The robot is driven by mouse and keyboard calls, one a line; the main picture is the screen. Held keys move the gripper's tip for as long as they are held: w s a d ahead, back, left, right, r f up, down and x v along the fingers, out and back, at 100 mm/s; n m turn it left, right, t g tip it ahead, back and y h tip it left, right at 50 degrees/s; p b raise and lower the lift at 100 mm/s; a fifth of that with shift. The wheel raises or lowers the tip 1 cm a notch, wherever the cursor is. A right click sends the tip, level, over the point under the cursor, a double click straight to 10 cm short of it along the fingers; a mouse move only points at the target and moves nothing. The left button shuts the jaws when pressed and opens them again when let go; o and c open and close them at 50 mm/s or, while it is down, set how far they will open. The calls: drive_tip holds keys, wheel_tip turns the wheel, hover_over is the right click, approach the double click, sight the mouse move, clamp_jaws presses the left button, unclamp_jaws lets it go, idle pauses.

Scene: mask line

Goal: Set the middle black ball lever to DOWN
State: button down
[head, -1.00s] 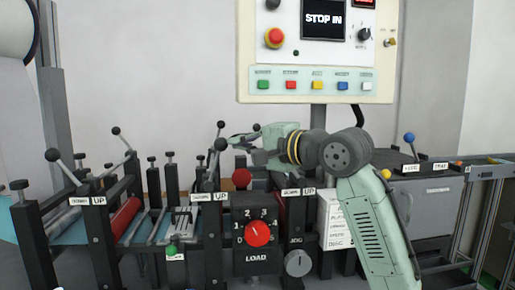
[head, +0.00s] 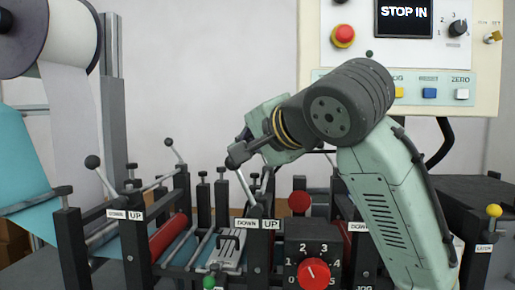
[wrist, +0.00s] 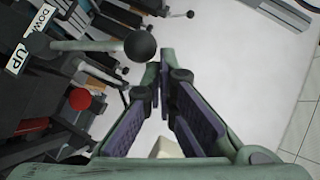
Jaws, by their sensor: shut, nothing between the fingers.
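The middle black ball lever rises beside the DOWN/UP label (head: 257,224) in the head view. Its thin rod (head: 246,188) leans up and left from its post, and its ball is hard to make out against my gripper (head: 238,158). In the wrist view a black ball (wrist: 139,46) on a grey rod (wrist: 85,45) lies just left of my fingertips (wrist: 160,68), with the label (wrist: 22,45) at the rod's far end. My gripper is shut and empty. I cannot tell whether it touches the ball.
Another black ball lever (head: 92,161) stands at the left with its own label. A red knob (head: 299,201) and dial box (head: 313,270) lie right of the middle lever. A control panel (head: 480,60) hangs at upper right. A yellow ball lever (head: 494,211) stands far right.

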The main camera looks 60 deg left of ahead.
drive_tip(key=shift+s+a+f, duration=0.1)
drive_tip(key=shift+s+a, duration=0.1)
drive_tip(key=shift+s, duration=0.15)
idle(0.5)
